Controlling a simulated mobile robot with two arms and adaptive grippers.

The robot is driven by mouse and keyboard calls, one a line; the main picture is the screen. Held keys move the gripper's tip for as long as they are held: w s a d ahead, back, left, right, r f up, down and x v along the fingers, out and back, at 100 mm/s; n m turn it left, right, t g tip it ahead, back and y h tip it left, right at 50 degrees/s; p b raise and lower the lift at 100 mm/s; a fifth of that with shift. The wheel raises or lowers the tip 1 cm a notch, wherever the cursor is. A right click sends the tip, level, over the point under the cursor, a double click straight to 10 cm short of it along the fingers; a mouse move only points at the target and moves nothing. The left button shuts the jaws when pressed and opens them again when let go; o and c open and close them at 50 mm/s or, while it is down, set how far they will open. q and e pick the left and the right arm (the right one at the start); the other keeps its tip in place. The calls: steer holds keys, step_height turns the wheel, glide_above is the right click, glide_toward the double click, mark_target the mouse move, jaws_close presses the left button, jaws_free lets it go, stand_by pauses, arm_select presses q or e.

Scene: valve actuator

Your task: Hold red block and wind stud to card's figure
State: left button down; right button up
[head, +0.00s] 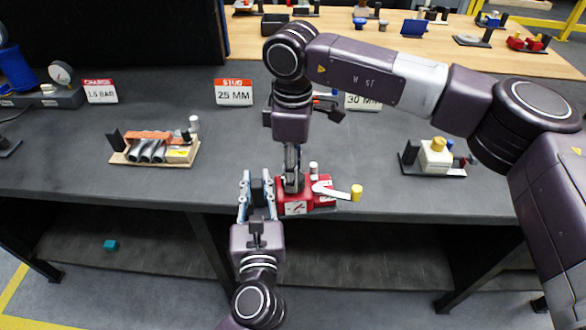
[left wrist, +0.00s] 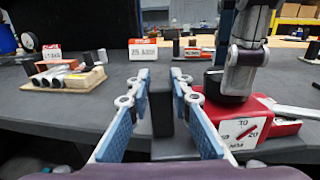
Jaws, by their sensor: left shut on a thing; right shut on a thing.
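The red block (head: 318,197) sits at the bench's front edge. Its white dial (left wrist: 240,130) faces front; the red pointer slants up to the right and its small figures are hard to read. A pale lever (head: 330,191) with a yellow knob (head: 357,191) reaches right. My left gripper (head: 257,187) is at the block's left side, shut on a black upright piece (left wrist: 161,108) between its blue pads. My right gripper (head: 292,172) comes from above, shut on the dark round stud (left wrist: 231,86) on the block's top. The stud card (head: 233,92) reads 25 MM.
A card (head: 100,91) reading 1.5 BAR stands left, and a partly hidden 30 MM card (head: 362,102) right. A board with grey cylinders (head: 153,150) lies left; a yellowish block unit (head: 435,155) stands right. The bench between the board and my left gripper is clear.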

arm_select(q)
steer(key=shift+s+f, duration=0.1)
steer(key=shift+f, duration=0.3)
arm_select(e)
steer(key=shift+w+a+r, duration=0.1)
steer(key=shift+r, duration=0.2)
steer(key=o, duration=0.9)
arm_select(q)
steer(key=shift+d, duration=0.1)
arm_select(e)
steer(key=shift+f, duration=0.1)
arm_select(q)
steer(key=shift+r, duration=0.15)
arm_select(e)
steer(key=r, duration=1.2)
steer(key=shift+s+d+r, duration=0.1)
steer(key=shift+s+d, duration=0.1)
arm_select(q)
steer(key=c, duration=1.7)
jaws_free()
steer(key=shift+r, duration=0.1)
arm_select(e)
steer(key=shift+w+a, duration=0.1)
